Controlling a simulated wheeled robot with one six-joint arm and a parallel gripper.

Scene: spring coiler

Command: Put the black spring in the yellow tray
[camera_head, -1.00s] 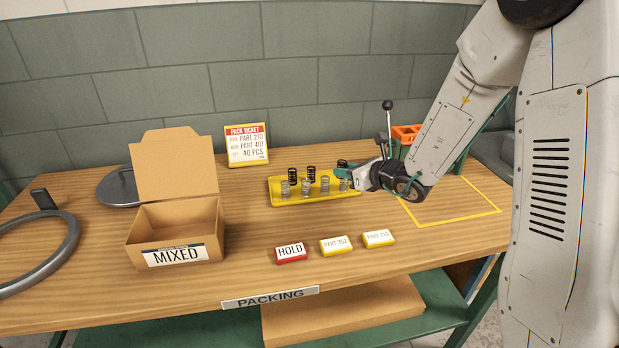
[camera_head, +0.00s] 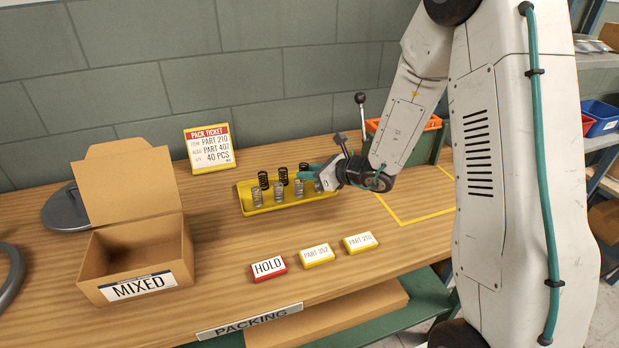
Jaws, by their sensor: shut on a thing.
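The yellow tray (camera_head: 246,208) lies on the wooden bench, holding a front row of several silver springs (camera_head: 278,192) and black springs behind them. Two black springs (camera_head: 263,180) stand upright at the back left and back middle.
An open cardboard box marked MIXED (camera_head: 138,262) stands to the left. The HOLD block (camera_head: 268,269) and two yellow part labels (camera_head: 317,255) lie in front. A pack ticket (camera_head: 209,148) stands behind. A lever (camera_head: 361,110) and an orange bin (camera_head: 432,123) are near my arm.

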